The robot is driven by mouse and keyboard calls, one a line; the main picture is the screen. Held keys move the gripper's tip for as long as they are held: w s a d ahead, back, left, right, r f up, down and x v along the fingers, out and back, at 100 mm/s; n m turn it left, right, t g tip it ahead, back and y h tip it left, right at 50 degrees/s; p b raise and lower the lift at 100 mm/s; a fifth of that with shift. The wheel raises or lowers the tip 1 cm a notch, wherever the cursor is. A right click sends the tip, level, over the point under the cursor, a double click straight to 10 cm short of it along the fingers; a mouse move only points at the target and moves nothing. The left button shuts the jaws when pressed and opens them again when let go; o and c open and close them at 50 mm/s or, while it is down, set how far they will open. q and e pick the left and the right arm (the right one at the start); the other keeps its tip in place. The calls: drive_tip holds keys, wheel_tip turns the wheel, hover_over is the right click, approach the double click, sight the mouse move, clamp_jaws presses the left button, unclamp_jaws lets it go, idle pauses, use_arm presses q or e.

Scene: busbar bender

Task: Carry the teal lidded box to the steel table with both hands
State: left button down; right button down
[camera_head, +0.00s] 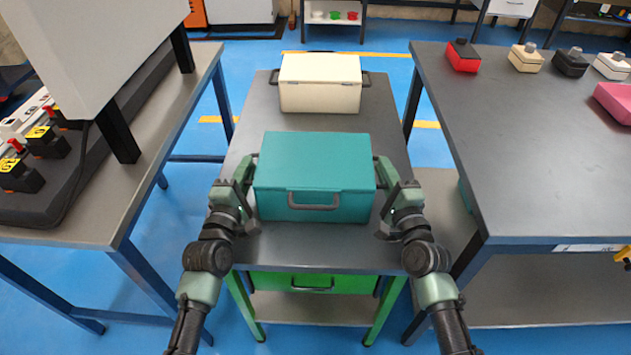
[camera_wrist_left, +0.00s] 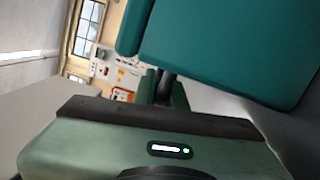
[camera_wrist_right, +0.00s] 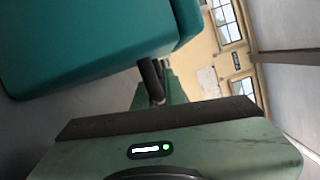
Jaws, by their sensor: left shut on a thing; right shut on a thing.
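The teal lidded box (camera_head: 315,165) is at the front of the narrow grey table (camera_head: 282,235) in the head view, with a grey handle on its front. I cannot tell whether it rests on the top or hangs just above it. My left gripper (camera_head: 243,172) is shut on the box's left side handle. My right gripper (camera_head: 388,172) is shut on its right side handle. The box also fills the upper part of the left wrist view (camera_wrist_left: 230,45) and of the right wrist view (camera_wrist_right: 85,45). Which table is the steel one is not clear.
A cream lidded box (camera_head: 320,85) stands behind the teal one. A grey table (camera_head: 540,170) on the right bears small boxes at its back and a pink box (camera_head: 615,100); its front is clear. A left bench (camera_head: 100,210) holds a machine. A green drawer (camera_head: 310,282) is below.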

drive_tip(key=shift+f, duration=0.1)
